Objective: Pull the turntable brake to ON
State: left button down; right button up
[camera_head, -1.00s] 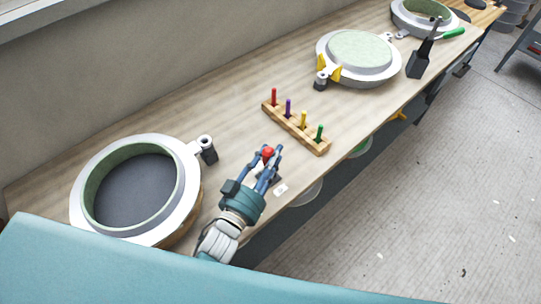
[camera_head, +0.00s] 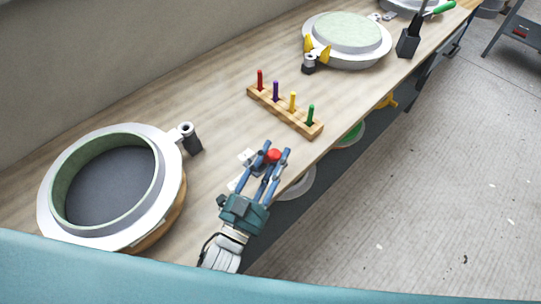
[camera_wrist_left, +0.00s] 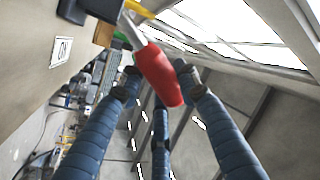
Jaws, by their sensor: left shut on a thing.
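The brake lever's red knob (camera_head: 273,156) stands near the bench's front edge, right of the round turntable mould (camera_head: 168,205). My left gripper (camera_head: 272,154) is shut on this red knob. In the left wrist view the red grip (camera_wrist_left: 158,75) lies between the blue fingers, on a pale metal rod (camera_wrist_left: 131,30). A white label (camera_wrist_left: 62,50) with dark lettering, apparently ON, shows at the upper left there. White label plates (camera_head: 246,156) lie just left of the gripper in the head view. My right gripper is not in view.
A wooden rack (camera_head: 285,110) with coloured pegs stands beyond the gripper. A second round mould (camera_head: 347,40) with yellow clamps and a black holder (camera_head: 408,42) stand further back. Bare bench lies between rack and near mould. Open floor lies to the right.

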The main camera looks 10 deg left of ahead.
pick_arm(q)
jog(key=shift+s+d+f+m, duration=0.1)
jog(key=shift+d+m, duration=0.05)
jog(key=shift+m, duration=0.15)
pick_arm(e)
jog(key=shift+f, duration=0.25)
pick_arm(q)
jog(key=c, duration=1.2)
grip_release()
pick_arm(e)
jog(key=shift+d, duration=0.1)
pick_arm(q)
jog(key=shift+s, duration=0.1)
jog(key=v, duration=0.5)
jog(key=shift+s+f, duration=0.2)
jog(key=shift+f, duration=0.05)
jog(key=r+v, duration=0.2)
jog(key=v, duration=0.9)
jog(key=shift+s+a+r, duration=0.25)
jog(key=shift+s+r, duration=0.05)
